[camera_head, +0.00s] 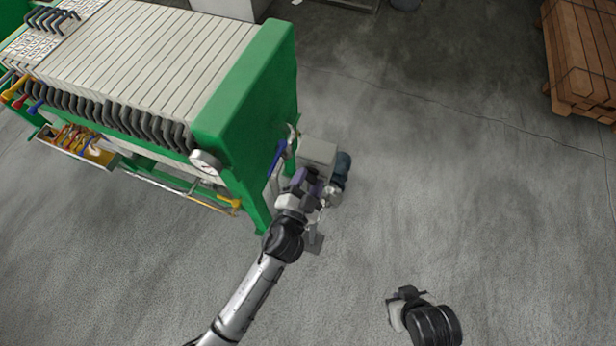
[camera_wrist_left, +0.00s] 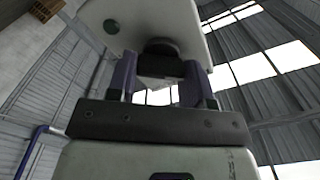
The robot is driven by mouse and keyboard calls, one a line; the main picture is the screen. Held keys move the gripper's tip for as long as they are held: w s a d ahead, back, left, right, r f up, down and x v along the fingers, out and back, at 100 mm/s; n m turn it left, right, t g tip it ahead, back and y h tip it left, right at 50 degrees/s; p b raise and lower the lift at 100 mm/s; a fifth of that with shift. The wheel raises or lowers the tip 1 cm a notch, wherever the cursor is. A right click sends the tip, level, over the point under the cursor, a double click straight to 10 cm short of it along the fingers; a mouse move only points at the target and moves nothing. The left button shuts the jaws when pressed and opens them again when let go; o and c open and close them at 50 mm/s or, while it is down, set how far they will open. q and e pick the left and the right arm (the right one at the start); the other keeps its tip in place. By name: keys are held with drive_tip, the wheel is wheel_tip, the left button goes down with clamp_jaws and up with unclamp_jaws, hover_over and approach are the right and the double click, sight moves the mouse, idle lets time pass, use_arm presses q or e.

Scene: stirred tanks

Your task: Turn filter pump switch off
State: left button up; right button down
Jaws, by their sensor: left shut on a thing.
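The filter pump's grey box (camera_head: 318,151) stands beside the green filter press, with a dark blue motor (camera_head: 342,167) on its right. My left gripper (camera_head: 306,181) is at the near side of this box. In the left wrist view, the left gripper's two purple fingers (camera_wrist_left: 161,82) stand on either side of a dark switch knob (camera_wrist_left: 160,66) on the pale box face (camera_wrist_left: 180,22). The fingers are shut on this knob. The knob's exact angle is hard to tell. In the head view the gripper hides the switch.
The green filter press (camera_head: 245,95) with pale plates fills the upper left. A wooden crate (camera_head: 585,50) stands at the upper right. The concrete floor between is clear.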

use_arm(q)
drive_tip(key=m+p, duration=0.1)
drive_tip(key=m, duration=0.3)
drive_tip(key=shift+d+m, duration=0.1)
drive_tip(key=shift+m, duration=0.2)
drive_tip(key=m+p, duration=0.1)
drive_tip(key=m, duration=0.3)
drive_tip(key=shift+f, duration=0.1)
drive_tip(key=shift+m, duration=0.7)
drive_tip(key=o, duration=0.9)
